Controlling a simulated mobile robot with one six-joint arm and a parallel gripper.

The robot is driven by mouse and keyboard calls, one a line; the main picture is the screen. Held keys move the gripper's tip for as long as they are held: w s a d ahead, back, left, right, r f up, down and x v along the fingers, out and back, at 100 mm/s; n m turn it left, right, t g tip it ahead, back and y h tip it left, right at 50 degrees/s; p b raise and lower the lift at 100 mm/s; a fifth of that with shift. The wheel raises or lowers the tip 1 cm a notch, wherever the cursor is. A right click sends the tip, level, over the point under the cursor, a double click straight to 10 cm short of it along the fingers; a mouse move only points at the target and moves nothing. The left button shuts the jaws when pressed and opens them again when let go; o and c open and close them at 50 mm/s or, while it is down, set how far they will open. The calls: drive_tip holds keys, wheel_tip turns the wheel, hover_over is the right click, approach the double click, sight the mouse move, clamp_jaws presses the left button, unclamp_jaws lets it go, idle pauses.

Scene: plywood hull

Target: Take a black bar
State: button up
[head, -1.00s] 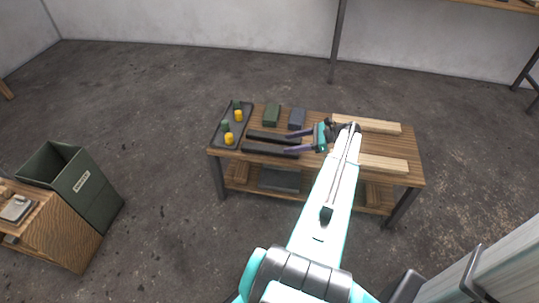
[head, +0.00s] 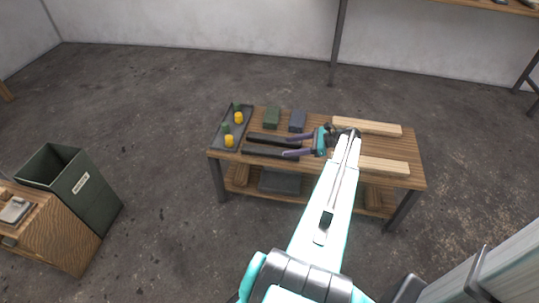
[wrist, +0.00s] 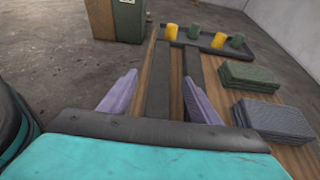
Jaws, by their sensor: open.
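Two black bars lie side by side on the wooden workbench (head: 318,178), a front one (head: 262,151) and a back one (head: 262,137). My gripper (head: 287,147) is open above their right ends, its purple fingers pointing left along them. In the wrist view my gripper (wrist: 163,86) has the front bar (wrist: 159,80) running between its spread fingers. The back bar (wrist: 190,68) is partly hidden behind the right finger there. Nothing is held. I cannot tell how far the fingers are above the bars.
A dark tray (head: 219,139) with yellow and green pieces is at the bench's left end. A green block (head: 272,118) and a blue-grey block (head: 297,121) lie behind the bars. Pale wooden bars (head: 366,126) lie to the right. A green bin (head: 80,185) stands far left.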

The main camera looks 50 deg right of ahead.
sight(266, 150)
drive_tip(key=shift+x, duration=2.45)
drive_tip(key=shift+b+x, duration=0.6)
drive_tip(key=shift+x, duration=2)
clamp_jaws()
drive_tip(key=shift+r, duration=0.1)
